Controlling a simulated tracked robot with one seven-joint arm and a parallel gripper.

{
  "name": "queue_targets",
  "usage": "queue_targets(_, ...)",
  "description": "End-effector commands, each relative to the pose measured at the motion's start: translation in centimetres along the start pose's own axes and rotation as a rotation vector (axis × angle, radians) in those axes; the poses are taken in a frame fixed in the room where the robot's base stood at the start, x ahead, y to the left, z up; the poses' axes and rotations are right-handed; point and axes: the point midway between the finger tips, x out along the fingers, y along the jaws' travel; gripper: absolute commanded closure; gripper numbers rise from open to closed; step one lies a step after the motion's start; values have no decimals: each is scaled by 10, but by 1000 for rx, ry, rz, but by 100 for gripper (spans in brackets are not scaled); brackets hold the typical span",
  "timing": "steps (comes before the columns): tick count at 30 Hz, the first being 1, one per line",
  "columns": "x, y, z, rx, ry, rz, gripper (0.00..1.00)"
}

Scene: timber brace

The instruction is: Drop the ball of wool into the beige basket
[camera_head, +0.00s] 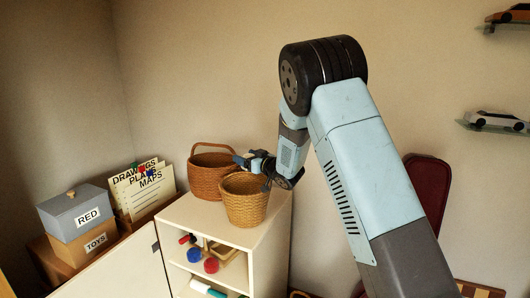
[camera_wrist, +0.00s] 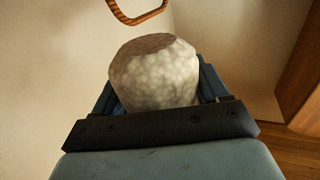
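A pale, mottled, rounded lump, which I take to be the ball of wool (camera_wrist: 155,78), fills the middle of the wrist view. My gripper (camera_wrist: 160,95) has a blue finger on each side of it and appears shut on it. The ball's far end is in brown shade. In the head view my gripper (camera_head: 258,166) is at the beige basket (camera_head: 245,205), close over its rim at the back right. I cannot make out the ball in that view. The beige basket stands on the white shelf unit, and its inside is mostly hidden.
A brown handled basket (camera_head: 207,180) stands just behind the beige one; its handle (camera_wrist: 140,14) shows in the wrist view. The white shelf unit (camera_head: 262,235) holds small coloured items below. Left are labelled boxes (camera_head: 78,213) and a file holder (camera_head: 145,190).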

Motion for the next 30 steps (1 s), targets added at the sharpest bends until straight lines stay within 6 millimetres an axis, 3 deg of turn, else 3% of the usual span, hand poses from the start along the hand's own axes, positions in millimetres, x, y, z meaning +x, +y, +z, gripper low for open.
queue_targets(8, 0, 0, 0, 0, 0, 0, 0)
queue_targets(17, -4, 0, 0, 0, 0, 1, 0)
queue_targets(23, -29, 1, -1, 1, 1, 2, 0)
queue_targets(30, -77, 0, 0, 2, 0, 1, 0)
